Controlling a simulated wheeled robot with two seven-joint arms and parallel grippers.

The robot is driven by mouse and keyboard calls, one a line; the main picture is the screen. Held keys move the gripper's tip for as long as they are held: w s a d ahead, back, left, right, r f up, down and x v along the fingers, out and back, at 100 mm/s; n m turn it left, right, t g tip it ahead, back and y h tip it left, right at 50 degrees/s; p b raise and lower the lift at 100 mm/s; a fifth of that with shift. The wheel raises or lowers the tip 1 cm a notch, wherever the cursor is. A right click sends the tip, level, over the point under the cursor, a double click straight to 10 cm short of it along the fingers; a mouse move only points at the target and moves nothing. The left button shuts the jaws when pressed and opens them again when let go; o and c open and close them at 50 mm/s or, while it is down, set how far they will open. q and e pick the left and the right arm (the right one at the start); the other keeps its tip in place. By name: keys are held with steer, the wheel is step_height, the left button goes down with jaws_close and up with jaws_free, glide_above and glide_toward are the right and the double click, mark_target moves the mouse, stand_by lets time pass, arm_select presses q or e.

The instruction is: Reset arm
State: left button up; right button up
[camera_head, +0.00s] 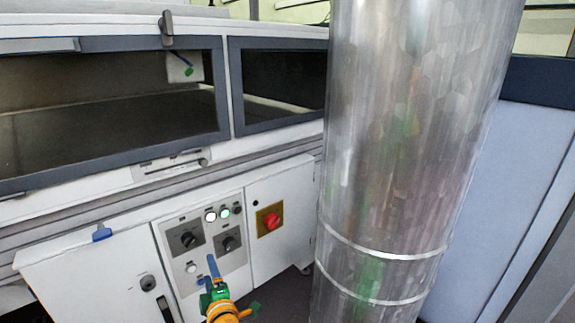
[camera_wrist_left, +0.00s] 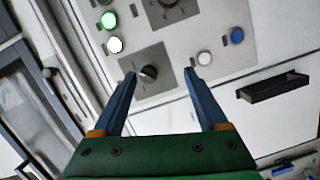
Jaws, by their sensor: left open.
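My left gripper (camera_head: 211,265) is green with blue fingers and is at the bottom centre of the head view, in front of the white machine's control panel (camera_head: 201,270). In the left wrist view the gripper (camera_wrist_left: 163,78) has its two blue fingers spread apart with nothing between them. A dark rotary knob (camera_wrist_left: 148,73) shows close to the left fingertip in that view; I cannot tell whether they touch. My right gripper is in neither view.
A large metal column (camera_head: 405,130) fills the right of centre. A red emergency stop (camera_head: 269,219) sits on a yellow plate right of the panel. Dark tunnel windows (camera_head: 110,105) are above. The left wrist view shows a green-lit button (camera_wrist_left: 108,20) and a black handle (camera_wrist_left: 273,87).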

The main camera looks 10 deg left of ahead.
arm_select(q)
steer(key=s+d+f+m+g+h, duration=0.2)
steer(key=s+d+f+m+h, duration=0.3)
steer(key=s+f+m, duration=0.45)
steer(key=s+d+f+m+g+h, duration=0.2)
steer(key=s+d+f+m+h, duration=0.3)
steer(key=f, duration=0.7)
steer(key=s+d+f+m+g, duration=0.2)
steer(key=s+f+m+g, duration=0.4)
steer(key=s, duration=0.5)
steer(key=s+a+f+m+g, duration=0.1)
steer(key=s+f+m, duration=0.15)
steer(key=s, duration=0.55)
steer(key=s+a+f+m+g, duration=0.1)
steer(key=s+f, duration=0.2)
steer(key=s, duration=0.5)
step_height(320, 180, up, 16)
steer(key=s+g+p, duration=0.1)
steer(key=s+p, duration=0.1)
steer(key=p, duration=1.4)
steer(key=shift+s+r+m+p, duration=0.15)
steer(key=shift+r+m+p, duration=0.1)
steer(key=shift+m+p, duration=0.15)
